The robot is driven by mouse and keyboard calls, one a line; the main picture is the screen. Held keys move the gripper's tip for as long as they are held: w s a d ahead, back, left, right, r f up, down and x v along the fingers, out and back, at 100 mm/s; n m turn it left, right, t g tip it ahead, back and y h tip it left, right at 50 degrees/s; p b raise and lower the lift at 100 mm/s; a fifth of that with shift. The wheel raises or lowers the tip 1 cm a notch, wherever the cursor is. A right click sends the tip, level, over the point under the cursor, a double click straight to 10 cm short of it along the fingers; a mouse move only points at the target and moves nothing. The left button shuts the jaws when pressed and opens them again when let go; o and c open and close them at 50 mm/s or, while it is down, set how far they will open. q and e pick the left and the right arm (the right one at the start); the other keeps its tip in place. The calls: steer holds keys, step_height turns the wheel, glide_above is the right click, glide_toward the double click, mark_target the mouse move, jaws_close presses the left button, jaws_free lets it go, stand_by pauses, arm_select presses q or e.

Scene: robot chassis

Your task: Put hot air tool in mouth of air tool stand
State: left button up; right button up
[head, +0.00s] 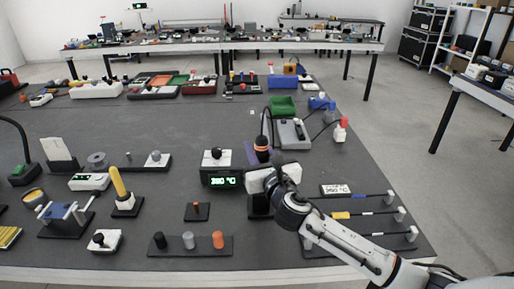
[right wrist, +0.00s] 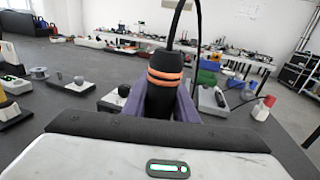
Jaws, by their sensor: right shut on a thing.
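The hot air tool (head: 262,143) is black with orange rings and stands about upright. My right gripper (head: 258,157) is shut on it, with purple fingers on both sides of its body. In the right wrist view the tool (right wrist: 165,72) sits between the purple fingers, and a black cable rises from its top. A black block (head: 260,207) shows below the gripper and may be the air tool stand; its mouth and the tool's lower end are hidden by the gripper. My left gripper is not in view.
A station with a green temperature display (head: 222,181) stands close left of the gripper. A grey device (head: 293,134) and a green bin (head: 283,106) lie behind. A rack of rods (head: 355,214) is to the right. Some bare table shows at the centre left.

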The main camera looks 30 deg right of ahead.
mark_target(264, 147)
steer(key=shift+f+b, duration=1.4)
steer(key=shift+f, duration=0.7)
steer(key=o, duration=1)
steer(key=shift+o, duration=0.2)
steer(key=v, duration=1)
steer(key=shift+s+r, duration=0.15)
step_height(264, 147, up, 5)
steer(key=p, duration=0.6)
steer(key=shift+r, duration=0.25)
step_height(264, 147, up, 2)
steer(key=shift+r+p, duration=0.15)
steer(key=shift+p, duration=0.35)
steer(key=shift+r, duration=1.05)
